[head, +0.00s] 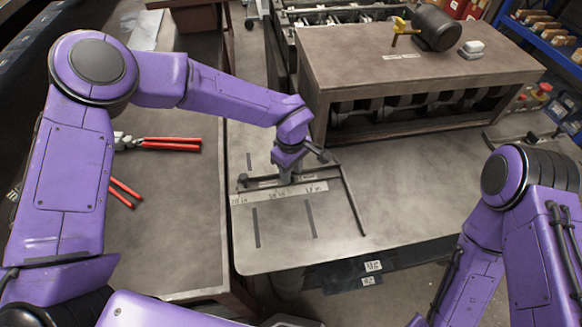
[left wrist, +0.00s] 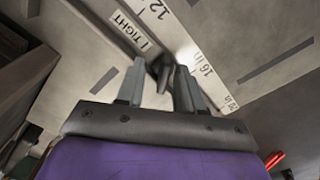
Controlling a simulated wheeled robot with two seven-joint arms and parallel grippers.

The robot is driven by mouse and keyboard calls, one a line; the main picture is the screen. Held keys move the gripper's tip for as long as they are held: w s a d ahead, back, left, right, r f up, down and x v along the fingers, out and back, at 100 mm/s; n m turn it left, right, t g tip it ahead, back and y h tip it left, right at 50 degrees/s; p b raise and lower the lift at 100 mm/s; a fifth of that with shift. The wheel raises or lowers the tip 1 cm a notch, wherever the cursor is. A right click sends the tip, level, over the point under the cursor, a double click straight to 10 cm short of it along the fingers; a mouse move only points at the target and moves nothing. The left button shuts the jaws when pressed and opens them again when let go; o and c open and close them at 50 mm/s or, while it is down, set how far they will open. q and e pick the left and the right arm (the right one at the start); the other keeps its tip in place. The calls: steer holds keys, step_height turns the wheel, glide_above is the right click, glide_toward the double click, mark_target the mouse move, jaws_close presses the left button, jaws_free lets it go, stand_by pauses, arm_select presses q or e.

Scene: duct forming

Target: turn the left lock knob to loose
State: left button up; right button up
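My left gripper (head: 288,176) points down over a dark bar fixture on the grey table. In the left wrist view its two grey fingers (left wrist: 160,75) stand apart, with a small dark knob (left wrist: 163,68) between their tips. Whether the fingers touch the knob I cannot tell. A label reading "1 TIGHT" (left wrist: 130,30) lies beside the knob, next to a white ruler strip (left wrist: 210,75). In the head view the gripper hides this knob. Dark end pieces show at the fixture's left end (head: 243,179) and right end (head: 323,156). My right gripper is out of the picture.
A brown bench (head: 400,60) with a black cylinder (head: 436,28) and a yellow tool (head: 402,33) stands behind the table. Red-handled tools (head: 170,144) lie on the left table (head: 185,210). The right part of the grey table (head: 400,190) is clear.

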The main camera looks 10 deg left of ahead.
arm_select(q)
steer(key=shift+s+r, duration=0.1)
steer(key=shift+s, duration=0.15)
steer(key=shift+s+r, duration=0.1)
steer(key=shift+s, duration=0.1)
steer(key=shift+c, duration=1)
jaws_close()
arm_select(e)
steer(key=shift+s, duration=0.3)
arm_select(q)
steer(key=n, duration=0.5)
steer(key=shift+w+f, duration=0.2)
steer(key=shift+w, duration=0.05)
steer(key=n+b, duration=0.1)
steer(key=n, duration=0.4)
steer(key=shift+w, duration=0.15)
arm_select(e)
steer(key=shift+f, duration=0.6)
arm_select(q)
steer(key=shift+n, duration=0.3)
